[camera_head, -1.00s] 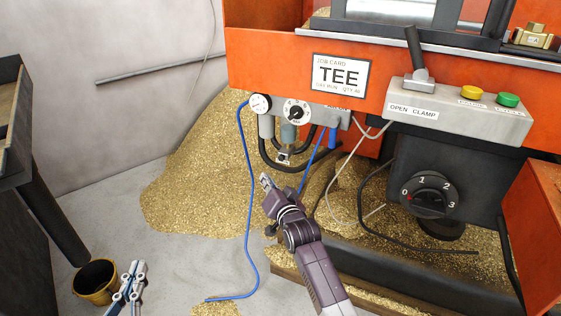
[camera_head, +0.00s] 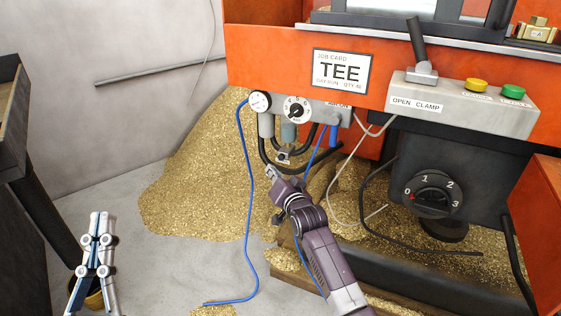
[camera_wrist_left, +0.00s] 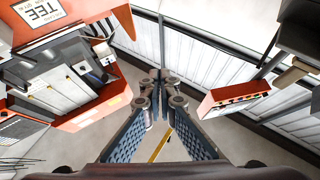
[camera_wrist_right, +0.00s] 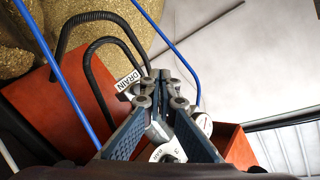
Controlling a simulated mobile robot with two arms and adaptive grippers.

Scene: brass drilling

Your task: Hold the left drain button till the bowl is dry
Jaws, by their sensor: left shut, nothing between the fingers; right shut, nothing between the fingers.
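The air unit under the orange machine has a grey left bowl (camera_head: 266,125) and a bluish bowl (camera_head: 289,132) beside it. A small fitting with a pale tag (camera_head: 284,155) sits below them; the right wrist view shows a tag reading DRAIN (camera_wrist_right: 129,83). My right gripper (camera_head: 271,172) is shut and empty, just below and left of that fitting; contact with a button cannot be told. In the right wrist view its fingers (camera_wrist_right: 160,78) cover part of the unit. My left gripper (camera_head: 102,216) is shut and empty, pointing up at lower left, far from the bowls.
Black hoses (camera_head: 270,162) and a blue air line (camera_head: 247,190) hang around the unit. A brass chip heap (camera_head: 195,185) lies behind. The clamp box (camera_head: 450,105) and rotary dial (camera_head: 432,192) are to the right.

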